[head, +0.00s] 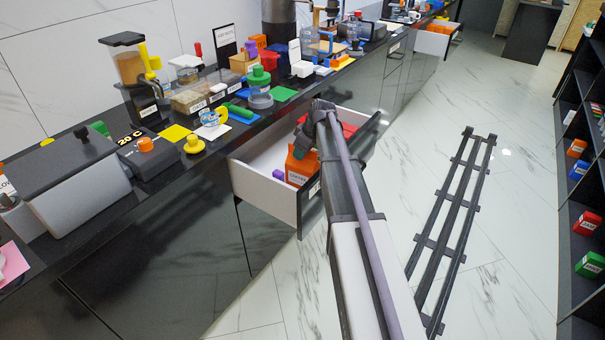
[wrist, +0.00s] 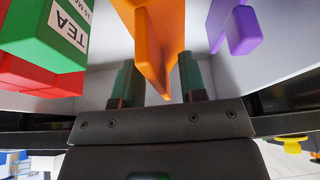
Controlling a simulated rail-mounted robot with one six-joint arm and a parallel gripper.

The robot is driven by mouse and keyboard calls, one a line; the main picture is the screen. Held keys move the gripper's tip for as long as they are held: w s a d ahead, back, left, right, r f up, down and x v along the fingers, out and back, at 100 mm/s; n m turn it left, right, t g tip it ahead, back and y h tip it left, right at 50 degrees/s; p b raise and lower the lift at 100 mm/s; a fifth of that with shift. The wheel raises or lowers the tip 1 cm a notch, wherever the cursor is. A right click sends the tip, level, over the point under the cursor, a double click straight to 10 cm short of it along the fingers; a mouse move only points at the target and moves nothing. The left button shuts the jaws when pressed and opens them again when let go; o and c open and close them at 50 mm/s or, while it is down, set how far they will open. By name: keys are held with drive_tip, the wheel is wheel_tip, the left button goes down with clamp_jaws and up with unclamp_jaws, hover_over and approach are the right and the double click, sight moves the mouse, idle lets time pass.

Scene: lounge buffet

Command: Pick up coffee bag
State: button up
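The orange coffee bag (head: 299,168) stands in the open white drawer (head: 249,178), with a dark-lettered label on its front. In the wrist view the orange bag (wrist: 152,30) fills the upper middle, between the two green fingers of my gripper (wrist: 157,68). The fingers stand apart, one on each side of the bag, and a gap shows beside them, so the gripper looks open. Whether a finger touches the bag is not clear. In the head view my arm hides most of the gripper and part of the drawer.
A green tea box (wrist: 48,35) and red boxes (wrist: 40,82) are left of the bag in the wrist view. A purple object (wrist: 241,30) is to its right.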

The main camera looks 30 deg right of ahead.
drive_tip(key=shift+c, duration=0.4)
clamp_jaws()
wheel_tip(320, 180, up, 11)
drive_tip(key=p, duration=1)
drive_tip(key=shift+f+p, duration=0.1)
drive_tip(key=shift+p, duration=0.3)
drive_tip(key=shift+f, duration=0.15)
